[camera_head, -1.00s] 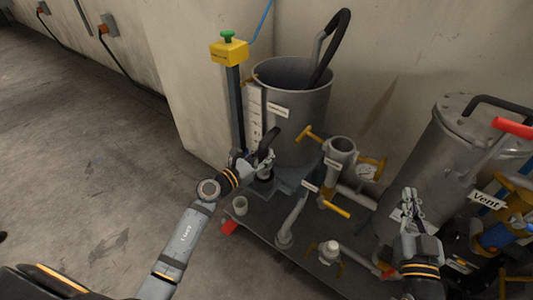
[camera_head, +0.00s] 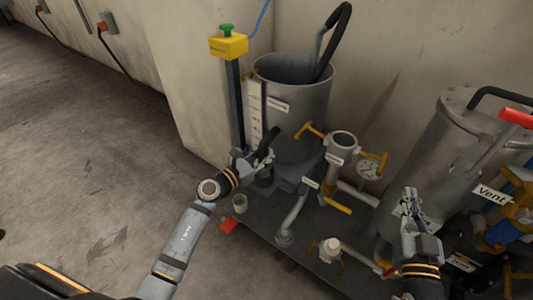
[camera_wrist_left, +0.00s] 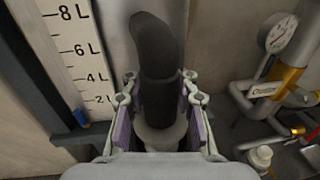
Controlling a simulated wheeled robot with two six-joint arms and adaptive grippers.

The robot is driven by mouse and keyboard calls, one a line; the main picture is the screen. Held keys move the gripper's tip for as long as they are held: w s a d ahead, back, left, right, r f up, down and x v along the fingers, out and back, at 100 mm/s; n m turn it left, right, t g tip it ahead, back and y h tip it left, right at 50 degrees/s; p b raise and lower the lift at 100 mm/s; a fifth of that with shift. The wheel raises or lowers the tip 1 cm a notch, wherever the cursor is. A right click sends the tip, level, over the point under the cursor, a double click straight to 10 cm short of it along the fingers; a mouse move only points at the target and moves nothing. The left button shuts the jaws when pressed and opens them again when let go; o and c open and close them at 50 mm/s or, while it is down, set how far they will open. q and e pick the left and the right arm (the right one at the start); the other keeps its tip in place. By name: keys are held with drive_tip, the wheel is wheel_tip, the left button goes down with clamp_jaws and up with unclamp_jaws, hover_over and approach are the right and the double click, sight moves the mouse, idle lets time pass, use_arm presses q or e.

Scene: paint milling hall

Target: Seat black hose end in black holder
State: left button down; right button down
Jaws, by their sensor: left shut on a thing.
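The black hose end (camera_head: 269,141) is in my left gripper (camera_head: 257,158), in front of the large grey vessel. In the left wrist view the black hose (camera_wrist_left: 156,55) stands between the two fingers (camera_wrist_left: 160,102), slightly bent at its top. A pale ring-like piece (camera_wrist_left: 160,136) shows at its lower end. A dark round cup (camera_head: 264,179), which may be the black holder, stands just below the left gripper; whether the hose touches it is hidden. My right gripper (camera_head: 411,203) is at the right, away from the hose, with its finger gap unclear.
The grey open vessel (camera_head: 305,105) stands behind the left gripper, with a level scale (camera_wrist_left: 82,55) beside it. A yellow box with a green button (camera_head: 228,44) tops a dark post. Pipes, yellow valve handles (camera_head: 337,206) and a gauge (camera_head: 368,169) crowd the right. Floor at left is clear.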

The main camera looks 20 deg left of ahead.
use_arm(q)
drive_tip(key=shift+f+b, duration=0.45)
drive_tip(key=shift+f, duration=0.05)
drive_tip(key=c, duration=1.1)
unclamp_jaws()
drive_tip(key=shift+o, duration=0.8)
drive_tip(key=shift+f, duration=0.1)
drive_tip(key=v, duration=0.7)
drive_tip(key=shift+s+a, duration=0.1)
drive_tip(key=shift+s, duration=0.15)
